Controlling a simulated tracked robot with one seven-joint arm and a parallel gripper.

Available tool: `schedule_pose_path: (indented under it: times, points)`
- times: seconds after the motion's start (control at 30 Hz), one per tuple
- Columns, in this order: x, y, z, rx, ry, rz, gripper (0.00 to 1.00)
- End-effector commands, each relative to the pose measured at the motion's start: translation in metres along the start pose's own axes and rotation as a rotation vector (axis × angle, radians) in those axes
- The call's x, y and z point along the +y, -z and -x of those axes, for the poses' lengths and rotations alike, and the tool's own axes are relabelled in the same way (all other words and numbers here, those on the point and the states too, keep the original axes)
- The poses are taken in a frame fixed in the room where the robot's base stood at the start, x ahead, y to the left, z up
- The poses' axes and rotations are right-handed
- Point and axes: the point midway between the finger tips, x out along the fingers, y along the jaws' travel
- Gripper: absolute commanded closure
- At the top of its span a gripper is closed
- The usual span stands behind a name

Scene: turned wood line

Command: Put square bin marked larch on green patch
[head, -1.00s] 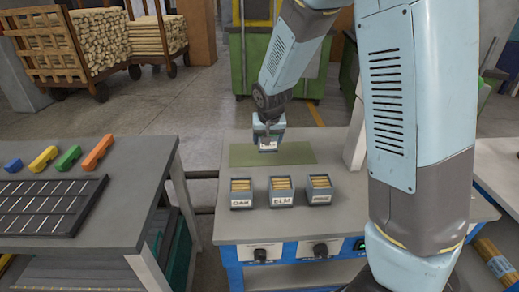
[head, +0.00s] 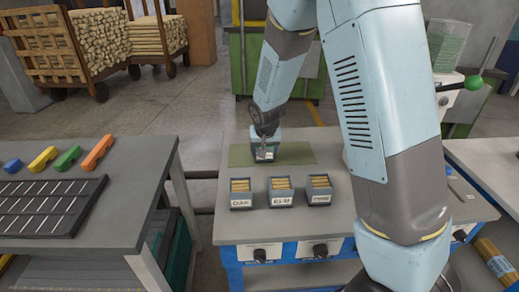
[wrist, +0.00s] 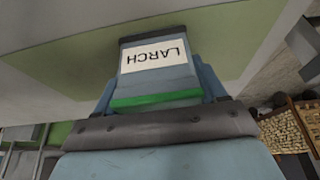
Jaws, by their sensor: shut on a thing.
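The square larch bin (wrist: 160,57) is blue-grey, with a white label reading LARCH, upside down in the wrist view. My gripper (head: 265,134) is shut on this bin, which also shows in the head view (head: 266,150). The green patch (head: 299,153) is a flat rectangle on the grey bench. In the head view the bin overlaps the patch left of its middle; I cannot tell whether its base touches the patch. The patch also shows in the wrist view (wrist: 60,62). The bin's contents are hidden.
Three similar bins with wood pieces stand in front of the patch: left (head: 241,201), middle (head: 281,198), right (head: 319,196). A left table (head: 130,215) holds coloured blocks and a dark rack. The bench between the bins and patch is clear.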

Motion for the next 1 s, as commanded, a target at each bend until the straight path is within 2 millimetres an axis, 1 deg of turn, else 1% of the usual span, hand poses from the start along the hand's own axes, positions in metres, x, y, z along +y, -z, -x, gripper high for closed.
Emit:
schedule_pose_path:
  times: [0.03, 0.07, 0.3, 0.53, 0.67, 0.77, 1.0]
  points:
    - [0.0, -0.001, -0.001, 0.0, 0.0, 0.0, 0.65]
    - [0.0, -0.001, -0.001, 0.0, 0.0, 0.0, 0.27]
    - [-0.001, -0.001, -0.001, 0.0, 0.0, 0.001, 0.04]
    - [-0.001, 0.0, 0.0, 0.0, 0.0, 0.001, 0.04]
    - [-0.001, 0.0, 0.005, 0.0, 0.001, 0.002, 0.04]
    - [-0.002, 0.001, 0.015, 0.002, 0.002, 0.002, 0.04]
    - [-0.002, 0.001, 0.051, 0.003, 0.003, 0.001, 0.04]
